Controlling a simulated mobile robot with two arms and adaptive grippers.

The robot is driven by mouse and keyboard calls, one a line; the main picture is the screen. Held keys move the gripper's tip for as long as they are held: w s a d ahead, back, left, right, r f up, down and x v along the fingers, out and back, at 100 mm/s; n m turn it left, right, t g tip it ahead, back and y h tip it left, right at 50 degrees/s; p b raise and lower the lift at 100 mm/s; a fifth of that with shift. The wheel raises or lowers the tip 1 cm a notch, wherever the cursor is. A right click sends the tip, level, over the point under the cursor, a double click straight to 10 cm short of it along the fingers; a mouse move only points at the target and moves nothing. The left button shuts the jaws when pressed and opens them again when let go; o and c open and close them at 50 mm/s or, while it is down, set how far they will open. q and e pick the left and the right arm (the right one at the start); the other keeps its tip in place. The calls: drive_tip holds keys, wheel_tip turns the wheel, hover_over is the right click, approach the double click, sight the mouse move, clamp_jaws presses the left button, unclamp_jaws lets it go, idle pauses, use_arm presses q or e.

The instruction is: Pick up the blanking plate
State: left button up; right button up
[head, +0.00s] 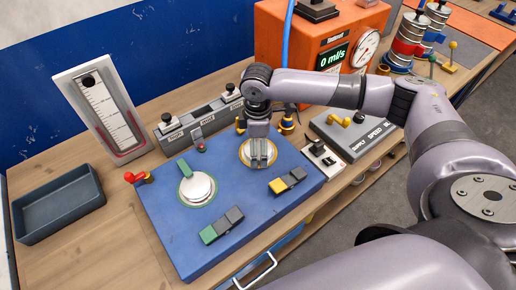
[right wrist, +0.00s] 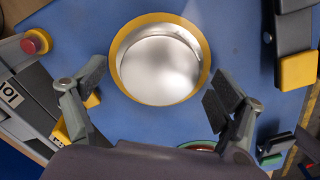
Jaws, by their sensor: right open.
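A round silver disc sits in a yellow ring (head: 245,151) on the blue panel; the right wrist view shows its shiny face (right wrist: 160,68). A second silver disc (head: 197,188) with a green handle lies in a green-edged port to its left. I cannot tell for certain which is the blanking plate. My right gripper (head: 260,155) is over the yellow-ringed disc, hiding much of it in the head view. In the right wrist view its fingers (right wrist: 155,92) are spread apart, one near each side of the ring, with nothing between them. My left gripper is not in view.
The blue panel (head: 180,245) carries a green-ended clamp (head: 221,225) and a yellow-ended clamp (head: 287,181). An empty dark tray (head: 58,222) lies at left. An orange meter box (head: 284,45) and a lever box (head: 345,143) stand at right. Bare wood shows in front of the tray.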

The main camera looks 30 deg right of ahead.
drive_tip(key=c, duration=1.4)
drive_tip(key=shift+r, duration=0.1)
drive_tip(key=shift+c, duration=0.2)
